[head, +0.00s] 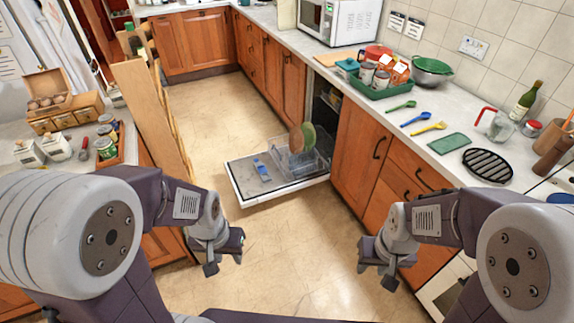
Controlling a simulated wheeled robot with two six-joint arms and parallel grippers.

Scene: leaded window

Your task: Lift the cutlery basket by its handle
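The dishwasher door (295,188) is folded down flat, low over the floor in the middle of the head view. A small blue and grey item (262,170) sits on the door's left part. It may be the cutlery basket, but it is too small for me to make out a handle. A wire rack (312,160) holds a green plate (308,135) and a brown plate (296,140) upright beside it. My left gripper (225,256) is open and empty, nearer to me than the door. My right gripper (377,273) is open and empty, nearer and to the right.
Wooden cabinets (360,150) and a counter with a green tray (378,88), spoons and a bottle (524,101) run along the right. A tall wooden panel (150,115) and a left counter with jars bound the other side. The floor (215,115) between is clear.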

